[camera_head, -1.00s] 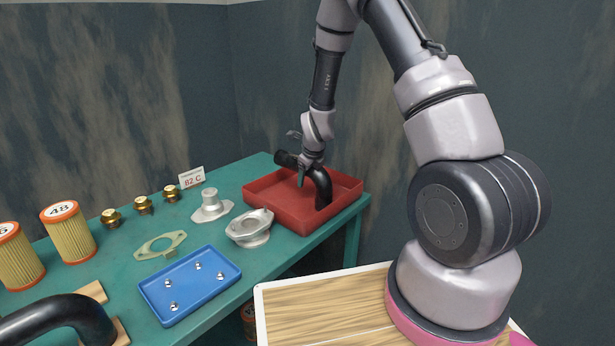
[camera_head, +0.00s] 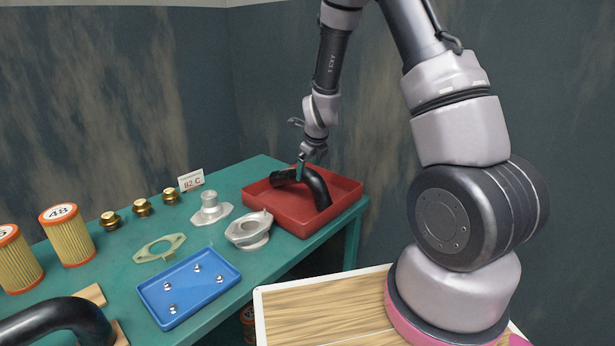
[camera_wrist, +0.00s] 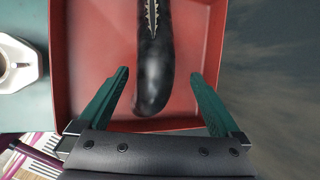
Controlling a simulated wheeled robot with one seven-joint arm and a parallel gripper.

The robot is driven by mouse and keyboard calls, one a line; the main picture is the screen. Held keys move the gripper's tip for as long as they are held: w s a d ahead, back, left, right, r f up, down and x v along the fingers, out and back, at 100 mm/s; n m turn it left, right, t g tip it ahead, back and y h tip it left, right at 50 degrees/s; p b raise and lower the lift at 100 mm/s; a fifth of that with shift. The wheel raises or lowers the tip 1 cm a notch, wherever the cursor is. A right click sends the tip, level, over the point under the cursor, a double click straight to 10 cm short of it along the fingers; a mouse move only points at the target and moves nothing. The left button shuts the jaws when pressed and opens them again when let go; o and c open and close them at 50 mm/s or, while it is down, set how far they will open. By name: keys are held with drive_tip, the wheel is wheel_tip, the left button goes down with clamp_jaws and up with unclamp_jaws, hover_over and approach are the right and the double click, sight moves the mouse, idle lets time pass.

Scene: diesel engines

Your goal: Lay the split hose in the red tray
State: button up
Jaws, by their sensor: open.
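The split hose (camera_head: 318,187), a bent black tube, lies in the red tray (camera_head: 258,203). In the wrist view a jagged pale split runs along the hose (camera_wrist: 154,75), inside the walls of the tray (camera_wrist: 62,60). My gripper (camera_head: 302,166) is just above the hose in the head view. In the wrist view my gripper (camera_wrist: 160,76) is open, with one green finger on each side of the hose and gaps between them. The underside of the hose is hidden.
Left of the tray on the green bench are metal housings (camera_head: 250,230), a blue tray (camera_head: 190,285) with small metal parts, a gasket (camera_head: 160,247), brass fittings (camera_head: 141,207) and filters (camera_head: 68,236). Another black hose (camera_head: 60,318) rests on wooden blocks at the lower left.

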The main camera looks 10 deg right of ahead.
drive_tip(key=v, duration=0.5)
drive_tip(key=shift+s+r, duration=0.1)
drive_tip(key=shift+r, duration=0.1)
drive_tip(key=s+d+r+n+y, duration=0.1)
drive_tip(key=s+r+n, duration=0.3)
drive_tip(key=r, duration=0.3)
drive_tip(key=s+r+n+t, duration=0.1)
drive_tip(key=s+r+n, duration=0.3)
drive_tip(key=r, duration=0.2)
drive_tip(key=s+d+r+n+y, duration=0.1)
drive_tip(key=s+r+n, duration=0.25)
drive_tip(key=r, duration=0.35)
drive_tip(key=s+d+r+n, duration=0.1)
drive_tip(key=s+r+n, duration=0.3)
drive_tip(key=s+n, duration=0.2)
drive_tip(key=s+d+r+n, duration=0.1)
drive_tip(key=s+r+n, duration=0.2)
drive_tip(key=s+n, duration=0.3)
drive_tip(key=s, duration=0.4)
drive_tip(key=shift+d+r+n+t, duration=0.3)
drive_tip(key=shift+d+r+n, duration=0.05)
drive_tip(key=shift+d+r, duration=0.05)
